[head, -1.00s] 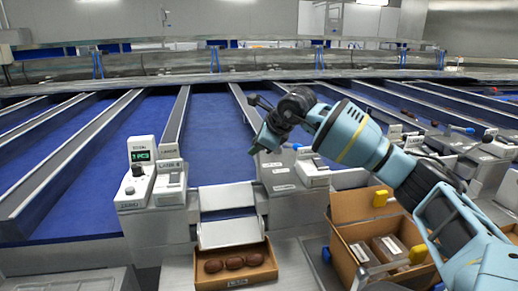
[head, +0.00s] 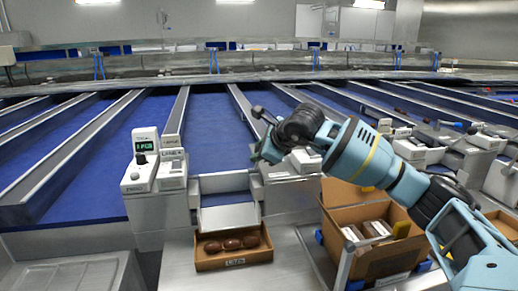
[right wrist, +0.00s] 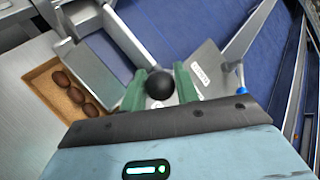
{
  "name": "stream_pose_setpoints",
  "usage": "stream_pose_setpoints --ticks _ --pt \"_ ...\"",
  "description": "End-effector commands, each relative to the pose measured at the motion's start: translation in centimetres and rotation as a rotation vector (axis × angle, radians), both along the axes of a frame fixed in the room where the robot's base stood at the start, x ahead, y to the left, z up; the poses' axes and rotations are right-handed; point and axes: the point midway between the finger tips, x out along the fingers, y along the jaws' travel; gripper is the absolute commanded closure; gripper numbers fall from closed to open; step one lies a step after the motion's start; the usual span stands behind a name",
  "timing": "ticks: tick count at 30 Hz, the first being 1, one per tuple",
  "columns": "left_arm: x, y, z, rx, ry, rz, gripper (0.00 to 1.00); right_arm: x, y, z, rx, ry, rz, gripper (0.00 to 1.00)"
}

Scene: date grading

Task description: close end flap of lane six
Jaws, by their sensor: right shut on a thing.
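My right gripper (head: 263,153) is at the right side of the blue lane's near end. In the right wrist view its green fingers (right wrist: 160,91) are shut on a black ball knob (right wrist: 160,84). In the head view the knob is hidden by the gripper. At the lane's end a grey plate (head: 225,181) stands above a light metal chute plate (head: 230,217), with a narrow dark gap between them. I cannot tell which plate is the end flap, or read a lane number. My left gripper is not in view.
A cardboard tray (head: 234,262) with three brown dates sits below the chute. A control post with a green display (head: 146,147) stands left of the lane end. A larger open carton (head: 375,262) holding packs stands at the right, under my right arm.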

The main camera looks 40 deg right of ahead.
Motion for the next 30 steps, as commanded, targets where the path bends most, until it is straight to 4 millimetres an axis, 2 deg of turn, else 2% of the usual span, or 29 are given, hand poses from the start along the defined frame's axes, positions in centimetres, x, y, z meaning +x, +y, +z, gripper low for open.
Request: stream_pose_setpoints --ticks 16,17,21,30 --pt "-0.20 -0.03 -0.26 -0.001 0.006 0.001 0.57 -0.17 0.08 -0.75 0.001 0.015 -0.001 1.00" --pt "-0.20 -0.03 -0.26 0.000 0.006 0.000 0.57 -0.18 0.09 -0.76 0.001 0.015 -0.001 0.66" --pt "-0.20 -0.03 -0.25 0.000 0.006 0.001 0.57 -0.15 0.07 -0.63 0.000 0.012 0.000 0.49" --pt "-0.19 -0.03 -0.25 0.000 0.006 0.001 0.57 -0.25 0.02 -0.25 0.000 0.006 -0.001 0.49"
